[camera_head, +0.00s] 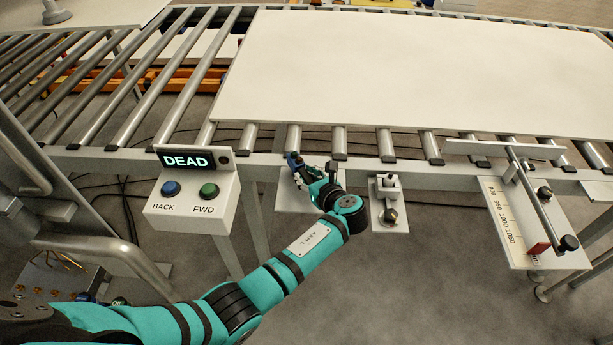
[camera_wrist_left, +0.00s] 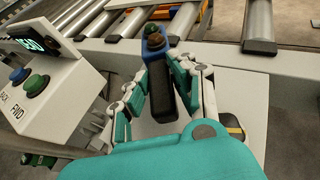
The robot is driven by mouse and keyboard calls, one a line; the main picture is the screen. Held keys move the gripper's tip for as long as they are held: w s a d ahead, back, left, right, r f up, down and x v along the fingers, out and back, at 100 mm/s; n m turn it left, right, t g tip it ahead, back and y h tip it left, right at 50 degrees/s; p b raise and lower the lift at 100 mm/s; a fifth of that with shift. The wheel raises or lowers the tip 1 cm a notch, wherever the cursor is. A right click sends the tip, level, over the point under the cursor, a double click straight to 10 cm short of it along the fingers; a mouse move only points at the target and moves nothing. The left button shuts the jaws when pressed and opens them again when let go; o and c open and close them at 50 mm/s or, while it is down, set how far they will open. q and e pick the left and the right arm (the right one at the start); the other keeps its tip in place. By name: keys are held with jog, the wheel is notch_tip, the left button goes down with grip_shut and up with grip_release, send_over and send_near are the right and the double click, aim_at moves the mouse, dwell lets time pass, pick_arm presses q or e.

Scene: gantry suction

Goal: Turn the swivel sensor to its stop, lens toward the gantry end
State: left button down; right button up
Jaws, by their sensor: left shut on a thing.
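The swivel sensor (camera_head: 293,160) is a small blue and dark part at the conveyor's front rail, above a pale plate. My left gripper (camera_head: 303,174) reaches it from the front and is shut on it. In the left wrist view, the sensor's black body (camera_wrist_left: 161,92) lies between the two fingers of the gripper (camera_wrist_left: 158,72). Its blue end, with a brown and a green round part, points away from the palm toward the rollers. I cannot tell which face is the lens or whether it is at its stop. My right gripper is not in view.
A control box (camera_head: 192,200) with BACK and FWD buttons and a DEAD display stands left of the gripper. A small bracket (camera_head: 388,203) is close on the right. A scale plate (camera_head: 520,225) is farther right. A large white panel (camera_head: 420,75) lies on the rollers.

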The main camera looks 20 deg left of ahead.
pick_arm(q)
jog(key=c, duration=1.1)
grip_release()
jog(key=shift+d, duration=0.1)
jog(key=v, duration=0.7)
jog(key=shift+s+d+r, duration=0.1)
jog(key=shift+d+r, duration=0.05)
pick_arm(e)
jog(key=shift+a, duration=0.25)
